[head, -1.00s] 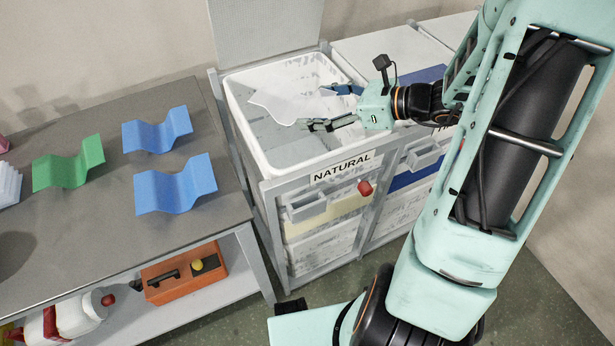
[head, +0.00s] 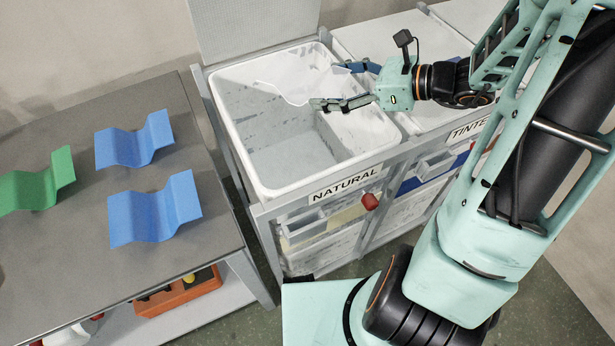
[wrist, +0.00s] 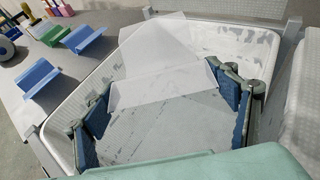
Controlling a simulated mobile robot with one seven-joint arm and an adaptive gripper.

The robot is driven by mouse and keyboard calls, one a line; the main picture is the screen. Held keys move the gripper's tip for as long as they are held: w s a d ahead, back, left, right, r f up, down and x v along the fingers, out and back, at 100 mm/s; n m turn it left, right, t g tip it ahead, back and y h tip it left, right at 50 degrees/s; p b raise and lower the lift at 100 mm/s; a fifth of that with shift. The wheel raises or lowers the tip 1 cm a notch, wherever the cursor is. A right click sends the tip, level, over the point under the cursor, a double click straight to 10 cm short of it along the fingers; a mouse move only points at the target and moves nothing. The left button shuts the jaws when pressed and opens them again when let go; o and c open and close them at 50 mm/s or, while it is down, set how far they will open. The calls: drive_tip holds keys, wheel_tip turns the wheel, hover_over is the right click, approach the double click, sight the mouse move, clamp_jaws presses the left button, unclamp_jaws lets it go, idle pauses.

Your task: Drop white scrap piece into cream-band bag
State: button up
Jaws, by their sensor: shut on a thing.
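The white scrap piece (head: 295,82) is a thin, translucent bent sheet. My gripper (head: 343,86) is shut on its right end, over the back right part of the open white bag (head: 232,125) labelled NATURAL. In the wrist view the scrap piece (wrist: 160,62) lies between the fingers of my gripper (wrist: 165,105), above the bag's opening. Its height over the bag floor is hard to tell. A cream band (head: 340,217) shows on the front of the NATURAL bag, partly hidden by a small grey tray.
A second bin labelled TINTED (head: 468,130), with a blue band, stands to the right, partly behind my arm. A grey table (head: 80,245) at left holds two blue corrugated pieces (head: 155,208) and a green one (head: 38,185). A red knob (head: 370,201) sticks out at the bin front.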

wheel_tip(320, 180, down, 5)
drive_tip(key=b, duration=0.4)
drive_tip(key=shift+f, duration=0.15)
drive_tip(key=o, duration=1.2)
drive_tip(key=shift+o, duration=0.2)
drive_tip(key=shift+d, duration=0.1)
drive_tip(key=v, duration=1.2)
drive_tip(key=shift+s+f, duration=0.1)
